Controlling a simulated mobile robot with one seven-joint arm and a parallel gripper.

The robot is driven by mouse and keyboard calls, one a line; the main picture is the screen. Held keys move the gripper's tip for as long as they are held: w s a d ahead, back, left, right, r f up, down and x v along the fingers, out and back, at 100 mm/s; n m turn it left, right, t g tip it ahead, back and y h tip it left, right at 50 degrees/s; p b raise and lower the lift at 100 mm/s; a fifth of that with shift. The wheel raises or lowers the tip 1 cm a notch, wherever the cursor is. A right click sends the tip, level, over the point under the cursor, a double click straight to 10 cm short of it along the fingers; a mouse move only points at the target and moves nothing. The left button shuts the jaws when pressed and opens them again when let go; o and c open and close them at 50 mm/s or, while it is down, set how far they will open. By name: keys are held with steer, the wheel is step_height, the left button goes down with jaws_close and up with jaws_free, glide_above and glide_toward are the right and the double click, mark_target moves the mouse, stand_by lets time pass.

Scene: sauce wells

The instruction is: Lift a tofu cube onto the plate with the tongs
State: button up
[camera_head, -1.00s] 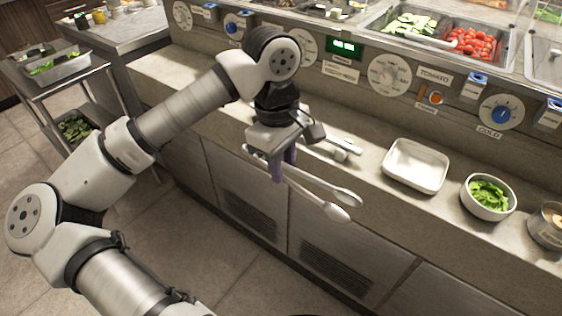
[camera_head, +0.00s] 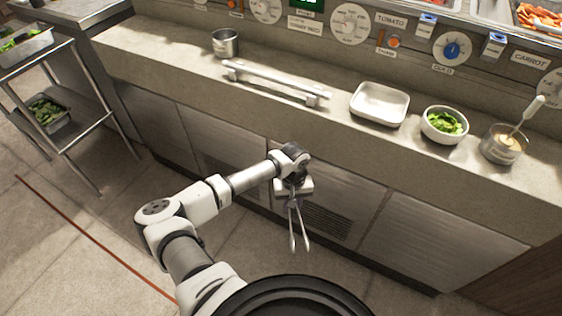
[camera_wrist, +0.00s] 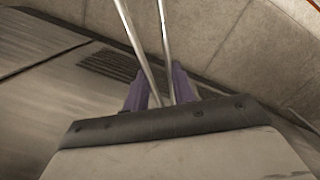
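My gripper (camera_head: 293,196) is shut on the metal tongs (camera_head: 305,238) in front of the counter, below its top. The tongs hang down with their two arms slightly apart and nothing visible between the tips. In the wrist view, the purple fingers of my gripper (camera_wrist: 160,88) are on either side of the tongs (camera_wrist: 134,42), whose far ends run out of view. A white square dish (camera_head: 368,118), perhaps the plate, sits empty on the counter to the upper right. I cannot make out a tofu cube in any view.
On the counter (camera_head: 160,52) stand a metal cup (camera_head: 225,44), a raised metal bar (camera_head: 275,80), a white bowl of greens (camera_head: 428,130) and a sauce jar with a spoon (camera_head: 495,150). A steel cart (camera_head: 85,85) is at left. Floor between is clear.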

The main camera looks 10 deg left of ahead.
step_height(320, 180, down, 7)
steer(key=s+d+m, duration=0.2)
steer(key=shift+s+m, duration=0.2)
steer(key=shift+m, duration=0.2)
steer(key=shift+a, duration=0.2)
